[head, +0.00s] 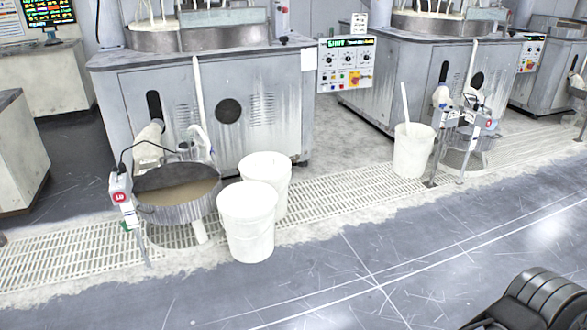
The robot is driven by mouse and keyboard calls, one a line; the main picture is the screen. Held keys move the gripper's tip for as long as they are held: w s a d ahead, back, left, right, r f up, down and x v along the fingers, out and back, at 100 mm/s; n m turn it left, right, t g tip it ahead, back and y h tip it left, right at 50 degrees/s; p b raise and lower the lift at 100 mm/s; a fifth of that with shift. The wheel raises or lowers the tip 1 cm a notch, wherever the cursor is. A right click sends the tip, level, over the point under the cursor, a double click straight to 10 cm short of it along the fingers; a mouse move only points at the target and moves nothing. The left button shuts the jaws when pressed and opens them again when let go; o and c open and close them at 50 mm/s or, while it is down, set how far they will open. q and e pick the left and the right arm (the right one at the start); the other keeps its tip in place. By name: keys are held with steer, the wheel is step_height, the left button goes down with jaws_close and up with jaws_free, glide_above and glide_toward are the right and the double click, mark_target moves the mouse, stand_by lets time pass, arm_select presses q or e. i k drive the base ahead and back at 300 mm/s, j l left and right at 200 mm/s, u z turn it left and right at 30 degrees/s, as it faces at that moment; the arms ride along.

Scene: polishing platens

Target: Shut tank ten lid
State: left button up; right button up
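A round metal tank (178,211) stands at the left, in front of a grey polishing machine. A red tag (120,197) on the post at its left seems to read 10, though it is small. A dark half lid (172,177) covers the back part of the tank. The front part is uncovered and shows beige slurry (185,194). A second tank (467,139) stands further right beside another machine; its lid is too small to make out. Neither of my grippers is in view.
Two white buckets (247,222) (266,170) stand close at the tank's right side. Another white bucket (412,152) with a stick is near the second tank. A pale floor grating (70,255) runs under the tanks.

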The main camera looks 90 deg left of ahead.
mark_target(170, 174)
steer(key=u, duration=3.65)
